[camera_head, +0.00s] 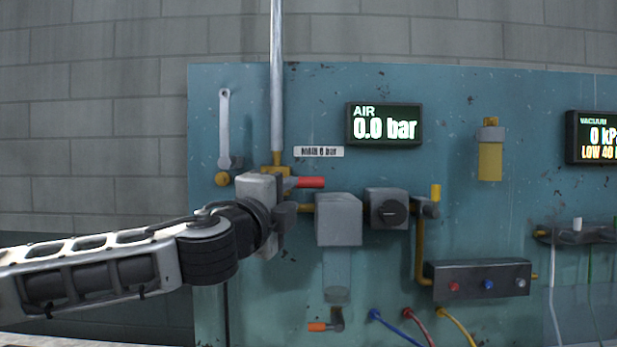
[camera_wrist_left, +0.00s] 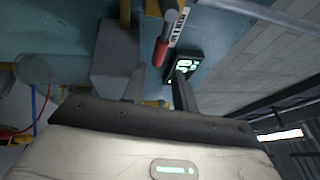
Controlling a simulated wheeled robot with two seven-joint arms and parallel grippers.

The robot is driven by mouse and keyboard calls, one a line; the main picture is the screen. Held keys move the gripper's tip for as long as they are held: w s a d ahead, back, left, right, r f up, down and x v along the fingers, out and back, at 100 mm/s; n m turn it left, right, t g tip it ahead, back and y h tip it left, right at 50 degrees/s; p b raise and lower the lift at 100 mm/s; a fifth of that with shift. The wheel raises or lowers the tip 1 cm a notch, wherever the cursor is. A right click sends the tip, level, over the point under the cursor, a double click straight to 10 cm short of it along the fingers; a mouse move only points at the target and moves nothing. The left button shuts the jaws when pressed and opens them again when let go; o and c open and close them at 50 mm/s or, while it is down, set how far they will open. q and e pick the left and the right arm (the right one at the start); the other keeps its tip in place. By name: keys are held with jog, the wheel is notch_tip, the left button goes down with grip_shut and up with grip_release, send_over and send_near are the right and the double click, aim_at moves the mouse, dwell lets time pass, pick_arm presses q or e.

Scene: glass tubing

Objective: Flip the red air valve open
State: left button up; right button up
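The red air valve handle (camera_head: 311,182) sticks out to the right, roughly level, at the brass fitting below the vertical grey pipe. My left gripper (camera_head: 287,205) is in front of the panel and hides part of the valve body in the head view. In the left wrist view the red handle (camera_wrist_left: 161,53) shows ahead of the gap between the two dark fingers of the left gripper (camera_wrist_left: 160,80). The fingers are apart and nothing is held. Whether a finger touches the handle I cannot tell. My right gripper is in neither view.
The AIR display (camera_head: 384,124) reads 0.0 bar. An orange-handled drain tap (camera_head: 325,327) is below.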

aim_at(307, 184)
pick_arm(q)
jog(key=p+x, duration=0.2)
jog(key=x, duration=0.7)
jog(key=shift+w, duration=0.15)
jog(key=shift+d, duration=0.1)
grip_shut()
